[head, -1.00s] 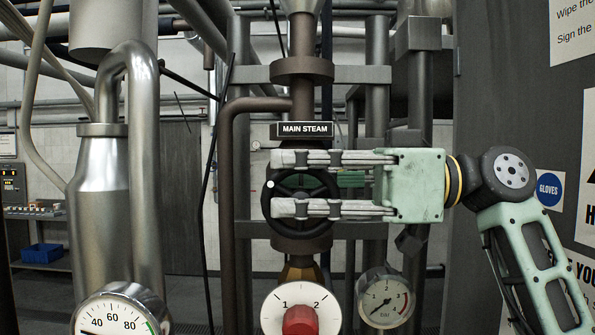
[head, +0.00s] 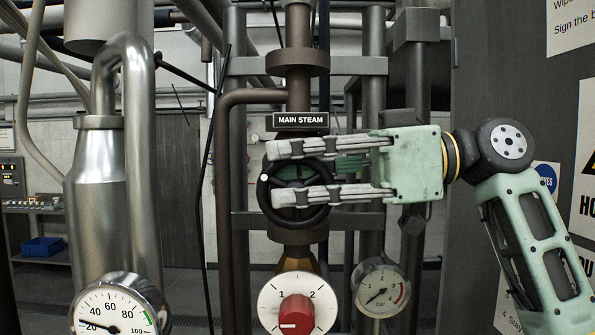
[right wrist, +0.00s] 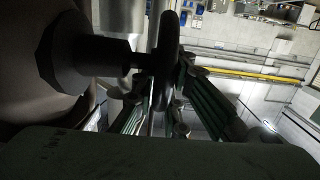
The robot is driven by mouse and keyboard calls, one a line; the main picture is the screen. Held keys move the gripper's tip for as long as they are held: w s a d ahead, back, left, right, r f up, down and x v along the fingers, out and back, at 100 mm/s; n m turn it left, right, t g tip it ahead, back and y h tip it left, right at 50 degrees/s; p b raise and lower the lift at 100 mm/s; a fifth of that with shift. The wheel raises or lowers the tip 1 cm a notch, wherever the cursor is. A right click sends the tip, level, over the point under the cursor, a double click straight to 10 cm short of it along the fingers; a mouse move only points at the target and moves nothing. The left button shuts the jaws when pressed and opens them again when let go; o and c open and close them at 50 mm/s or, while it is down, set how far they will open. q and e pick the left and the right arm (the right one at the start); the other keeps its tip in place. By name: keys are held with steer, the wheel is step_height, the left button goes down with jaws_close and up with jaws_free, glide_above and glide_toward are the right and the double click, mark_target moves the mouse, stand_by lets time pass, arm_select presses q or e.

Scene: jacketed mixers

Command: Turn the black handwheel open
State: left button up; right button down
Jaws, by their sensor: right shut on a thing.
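The black handwheel (head: 292,226) is on the brown vertical pipe, under the "MAIN STEAM" sign (head: 301,120). A small white dot shows on its upper left rim. My right gripper (head: 272,173) reaches in from the right, with one finger across the upper part of the wheel and the other across its lower part. It is shut on the wheel, and the fingers hide parts of the rim and spokes. In the right wrist view the dark wheel (right wrist: 168,40) shows edge-on between the fingers, joined to a stem at left. My left gripper is not in view.
Below the wheel is a white dial with a red knob (head: 296,312). A bar gauge (head: 381,287) is to its right. A steel vessel (head: 98,200) and another gauge (head: 118,310) stand at left. A dark panel with signs (head: 500,80) stands at right.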

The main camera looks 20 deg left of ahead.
steer(key=h, duration=0.1)
steer(key=t+h, duration=0.1)
steer(key=h, duration=0.1)
steer(key=shift+s+a+h, duration=0.15)
steer(key=shift+a+h, duration=0.15)
steer(key=shift+a, duration=0.1)
steer(key=shift+a+f+t+h, duration=0.15)
steer(key=shift+f+t+h, duration=0.15)
steer(key=shift+h, duration=0.7)
steer(key=c, duration=2.1)
jaws_free()
steer(key=shift+o, duration=0.3)
steer(key=shift+a, duration=0.1)
steer(key=shift+v, duration=3.75)
steer(key=shift+a+r, duration=0.1)
steer(key=shift+a, duration=0.05)
